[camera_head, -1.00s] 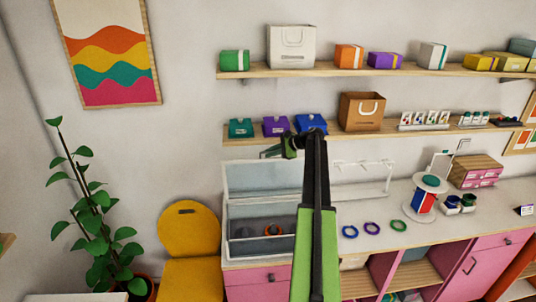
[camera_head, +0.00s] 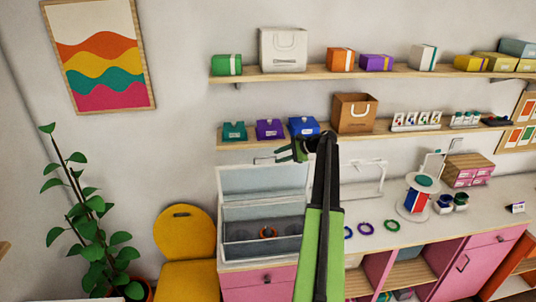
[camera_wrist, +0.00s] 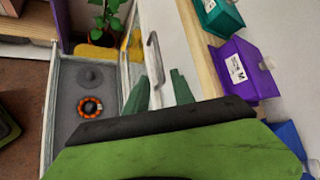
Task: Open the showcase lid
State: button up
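The showcase (camera_head: 222,238) is a white-framed box on the counter, with a grey inside holding an orange bracelet (camera_head: 268,232). Its clear lid (camera_head: 255,180) stands raised at the back, and the inside is in plain view. In the wrist view the showcase (camera_wrist: 50,110) is at the left, with the bracelet (camera_wrist: 90,106) and a grey round stand (camera_wrist: 90,76) in it. The lid's metal handle (camera_wrist: 153,52) is just beyond my fingertips. My gripper (camera_wrist: 160,88) is open; its green fingers are apart and hold nothing. It also shows above the lid's right end (camera_head: 293,150).
A lower shelf (camera_head: 290,139) with teal, purple and blue boxes is close behind my gripper. A white rack (camera_head: 365,180), loose bracelets (camera_head: 391,225) and a spool stand (camera_head: 418,203) are to the right. A yellow chair (camera_head: 183,235) and a plant are to the left.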

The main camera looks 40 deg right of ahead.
jog(key=s+d, duration=0.2)
jog(key=s, duration=0.4)
jog(key=shift+s+d, duration=0.15)
jog(key=shift+s, duration=0.25)
